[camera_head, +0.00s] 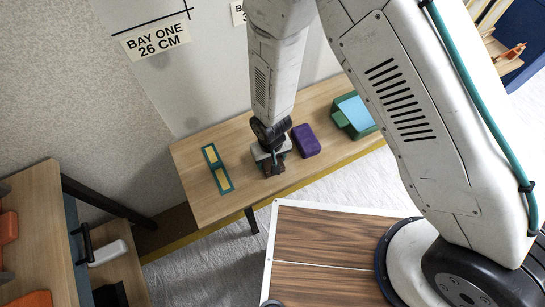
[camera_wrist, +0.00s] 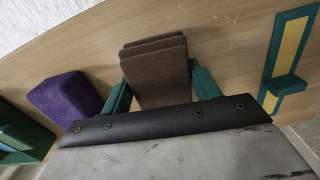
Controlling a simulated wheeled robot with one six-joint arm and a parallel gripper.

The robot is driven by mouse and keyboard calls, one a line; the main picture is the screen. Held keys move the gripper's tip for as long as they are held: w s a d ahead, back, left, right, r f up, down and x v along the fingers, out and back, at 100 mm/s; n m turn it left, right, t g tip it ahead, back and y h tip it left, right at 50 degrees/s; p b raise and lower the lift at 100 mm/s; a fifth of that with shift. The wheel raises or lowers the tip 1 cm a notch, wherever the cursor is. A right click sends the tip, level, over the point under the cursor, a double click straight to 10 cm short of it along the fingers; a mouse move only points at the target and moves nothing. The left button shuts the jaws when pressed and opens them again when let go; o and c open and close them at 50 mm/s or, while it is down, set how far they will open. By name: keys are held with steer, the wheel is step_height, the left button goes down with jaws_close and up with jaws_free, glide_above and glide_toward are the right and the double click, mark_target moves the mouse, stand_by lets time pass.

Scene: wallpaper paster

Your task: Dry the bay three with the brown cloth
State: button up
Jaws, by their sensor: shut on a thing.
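The brown cloth (camera_wrist: 155,72) is a thick folded pad between the green fingers of my gripper (camera_wrist: 161,84) in the wrist view. The fingers are shut on its two sides. In the head view my gripper (camera_head: 273,165) is over the wooden table, with the cloth (camera_head: 267,171) partly hidden below it. I cannot tell whether the cloth touches the table. Bay three is not identifiable: one wall sign (camera_head: 156,40) reads "BAY ONE 26 CM", and another sign (camera_head: 238,12) is mostly hidden by my arm.
On the table (camera_head: 200,207) a purple block (camera_head: 306,140) and a green holder with a blue top (camera_head: 354,114) stand right of my gripper. A green-framed yellow piece (camera_head: 217,169) lies left of it. A shelf unit (camera_head: 35,200) stands at the left.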

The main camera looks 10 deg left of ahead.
mark_target(270, 162)
steer(key=shift+f, duration=0.15)
steer(key=o, duration=1)
steer(key=shift+d, duration=0.1)
steer(key=r, duration=0.4)
steer(key=s+r, duration=0.1)
steer(key=r, duration=0.1)
steer(key=shift+a+r, duration=0.2)
steer(key=shift+r, duration=0.65)
steer(key=shift+r, duration=0.1)
